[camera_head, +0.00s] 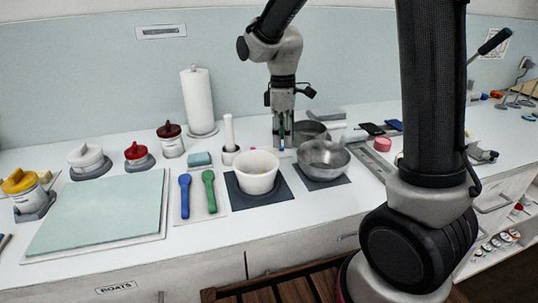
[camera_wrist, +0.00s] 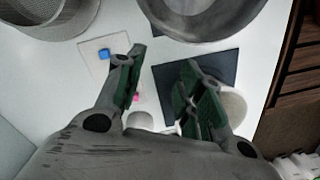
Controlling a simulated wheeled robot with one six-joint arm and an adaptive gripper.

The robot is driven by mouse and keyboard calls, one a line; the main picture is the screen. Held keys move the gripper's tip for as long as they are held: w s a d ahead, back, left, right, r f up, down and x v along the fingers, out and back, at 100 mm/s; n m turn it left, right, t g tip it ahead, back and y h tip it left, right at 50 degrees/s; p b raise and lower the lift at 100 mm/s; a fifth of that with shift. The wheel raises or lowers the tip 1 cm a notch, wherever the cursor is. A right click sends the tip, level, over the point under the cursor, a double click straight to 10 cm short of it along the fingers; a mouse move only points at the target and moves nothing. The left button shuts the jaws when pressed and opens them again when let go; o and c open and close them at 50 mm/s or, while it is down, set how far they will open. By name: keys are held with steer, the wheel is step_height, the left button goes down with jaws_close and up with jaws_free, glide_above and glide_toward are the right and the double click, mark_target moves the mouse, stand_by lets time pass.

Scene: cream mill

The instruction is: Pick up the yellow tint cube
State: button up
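I cannot make out a yellow cube in either view; it may be hidden by my fingers. In the wrist view a blue cube (camera_wrist: 103,54) lies on a pale square card (camera_wrist: 90,68), left of my fingers. A small pink cube (camera_wrist: 136,98) shows between my fingers, closer to the left one. My gripper (camera_wrist: 163,58) has its two fingers spread apart, with nothing seen held between them. In the head view my gripper (camera_head: 283,143) points down low over the counter, between the white pot and the metal bowls.
A cream pot (camera_head: 257,173) stands front left of my gripper, a steel bowl (camera_head: 323,160) front right, and another metal bowl (camera_head: 308,131) behind it. A white pestle in a mortar (camera_head: 230,154) and a paper roll (camera_head: 198,98) stand to the left. The teal board (camera_head: 100,213) is bare.

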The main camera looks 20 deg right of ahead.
steer(key=w+a+n+t, duration=0.1)
steer(key=w+a+n, duration=0.1)
steer(key=w+n, duration=0.5)
steer(key=shift+n, duration=0.9)
steer(key=f, duration=0.3)
steer(key=s+f, duration=0.1)
steer(key=f, duration=0.3)
steer(key=shift+s+a, duration=0.15)
steer(key=shift+s, duration=0.05)
steer(key=c, duration=0.7)
